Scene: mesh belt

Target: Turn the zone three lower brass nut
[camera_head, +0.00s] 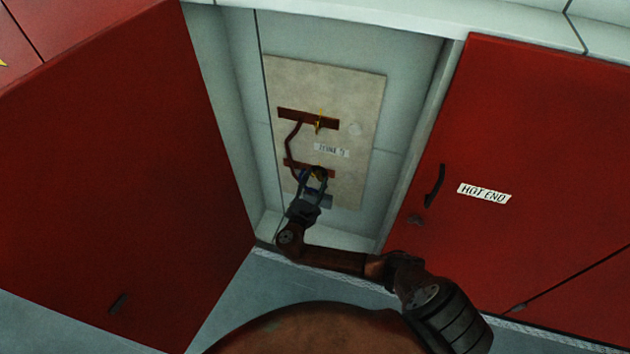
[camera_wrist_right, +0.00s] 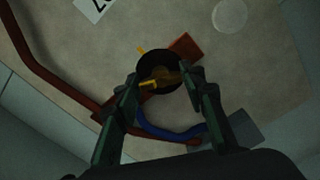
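The lower brass nut (camera_wrist_right: 163,82) sits on a dark round disc on the lower copper bar (camera_wrist_right: 187,47), seen in the right wrist view. In the head view the lower bar (camera_head: 326,173) is below the white zone label (camera_head: 331,150), and my gripper partly hides the nut. My right gripper (camera_head: 315,176) is at the lower bar. In the right wrist view its two fingers (camera_wrist_right: 162,78) stand apart on either side of the nut, with gaps visible. I cannot tell how near in depth they are. My left gripper is not in view.
The upper copper bar (camera_head: 292,116) carries another brass nut (camera_head: 319,122). A brown cable (camera_head: 290,145) joins the bars along the left. A blue cable (camera_wrist_right: 165,133) loops below the nut. Red doors flank the bay; the left one (camera_head: 110,160) stands open.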

